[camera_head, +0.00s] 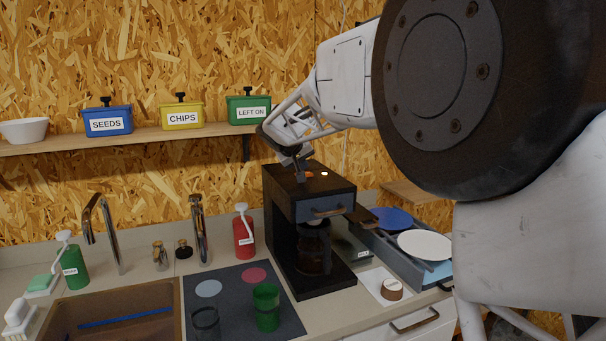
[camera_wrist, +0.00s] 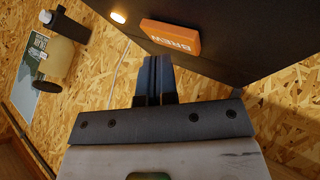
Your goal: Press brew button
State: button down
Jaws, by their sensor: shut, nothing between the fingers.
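The dark coffee machine (camera_head: 276,222) stands on the counter with a glass jug (camera_head: 314,250) in its bay. On its top is the orange brew button (camera_head: 309,174), which in the wrist view (camera_wrist: 170,37) carries the word BREW. A small lit lamp (camera_head: 324,173) sits beside the button and also shows in the wrist view (camera_wrist: 118,17). My gripper (camera_head: 302,178) is shut and empty, its tips low over the machine's top, close beside the button. In the wrist view the closed fingers (camera_wrist: 157,60) appear just short of the button; I cannot tell whether they touch anything.
A shelf (camera_head: 150,136) with labelled tubs runs behind on the left. A red bottle (camera_head: 243,232) and a tap (camera_head: 198,230) stand left of the machine. A green cup (camera_head: 266,307) is on the dark mat (camera_head: 230,325). A grey tray with plates (camera_head: 425,245) is on the right.

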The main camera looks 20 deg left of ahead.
jog(key=shift+f, duration=0.45)
dwell(0.6)
jog(key=shift+r, duration=0.55)
jog(key=shift+r, duration=2.9)
